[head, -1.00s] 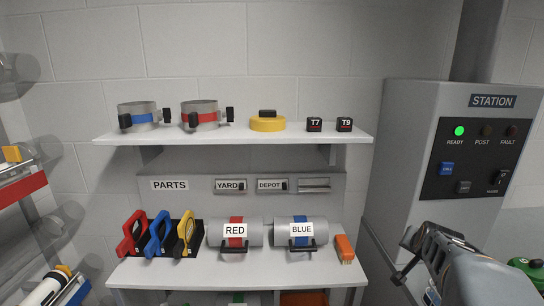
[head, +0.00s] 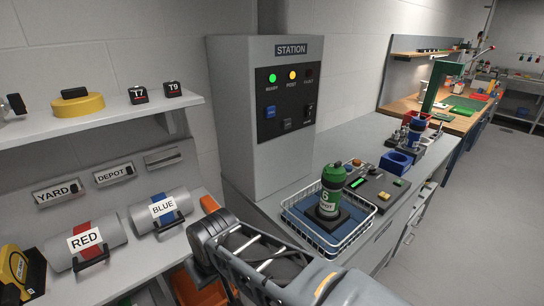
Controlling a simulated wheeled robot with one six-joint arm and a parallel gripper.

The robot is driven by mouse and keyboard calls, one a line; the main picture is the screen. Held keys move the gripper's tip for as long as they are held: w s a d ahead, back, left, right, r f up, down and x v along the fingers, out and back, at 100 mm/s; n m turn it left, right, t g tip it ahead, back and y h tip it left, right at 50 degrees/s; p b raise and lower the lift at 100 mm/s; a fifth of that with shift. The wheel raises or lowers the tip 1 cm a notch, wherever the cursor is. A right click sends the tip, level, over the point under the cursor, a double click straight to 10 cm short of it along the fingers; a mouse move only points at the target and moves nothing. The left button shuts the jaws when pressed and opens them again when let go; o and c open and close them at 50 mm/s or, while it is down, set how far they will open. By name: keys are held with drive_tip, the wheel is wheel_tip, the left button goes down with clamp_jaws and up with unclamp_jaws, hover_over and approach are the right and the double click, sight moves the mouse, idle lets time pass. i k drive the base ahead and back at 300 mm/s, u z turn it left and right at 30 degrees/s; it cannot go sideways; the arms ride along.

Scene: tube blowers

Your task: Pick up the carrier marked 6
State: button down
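The carrier marked 6 (head: 328,195) is a green and black cylinder with a white label, upright in a wire basket (head: 318,237) with a blue bottom, on the counter right of the station cabinet. My arm reaches in from the bottom of the head view, below and left of the basket and apart from the carrier. My gripper's fingertips do not show, so I cannot see whether it is open or shut.
The station cabinet (head: 262,155) stands left of the basket. A dark panel with buttons (head: 378,186) and a blue holder (head: 396,162) lie beyond it. Shelves with RED (head: 88,245) and BLUE (head: 160,212) canisters are at left. The floor at right is clear.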

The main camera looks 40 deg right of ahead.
sight(328, 210)
drive_tip(key=z, duration=0.15)
drive_tip(key=k, duration=0.85)
drive_tip(key=u, duration=1.15)
drive_tip(key=i, duration=0.8)
drive_tip(key=z, duration=3.4)
drive_tip(key=i, duration=0.5)
